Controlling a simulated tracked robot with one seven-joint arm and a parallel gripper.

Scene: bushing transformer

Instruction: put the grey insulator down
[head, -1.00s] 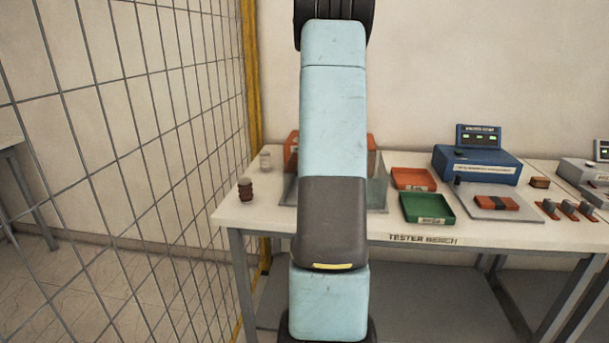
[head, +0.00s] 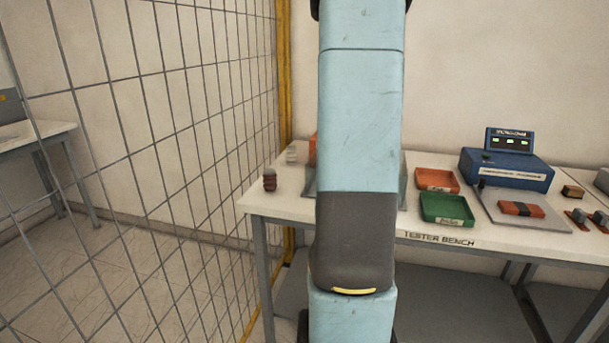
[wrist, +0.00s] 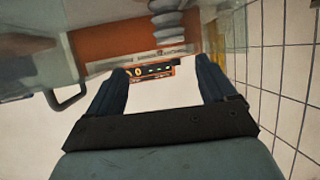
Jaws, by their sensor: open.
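The grey insulator (head: 291,153) stands on the tester bench (head: 262,203) near its back left corner in the head view. In the wrist view, grey ribbed discs (wrist: 172,24), apparently the same insulator, show at the top edge, partly cut off. My gripper (wrist: 163,76) is open in the wrist view, with nothing between its two dark fingers. The discs are beyond the fingertips and look apart from them. In the head view my arm hides the gripper.
A brown insulator (head: 270,180) stands at the bench's left edge, by the wire fence (head: 190,150). A clear-walled enclosure (wrist: 30,62) with a handle is close by my gripper. Red (head: 437,180) and green (head: 447,208) trays and a blue tester (head: 507,170) are farther right.

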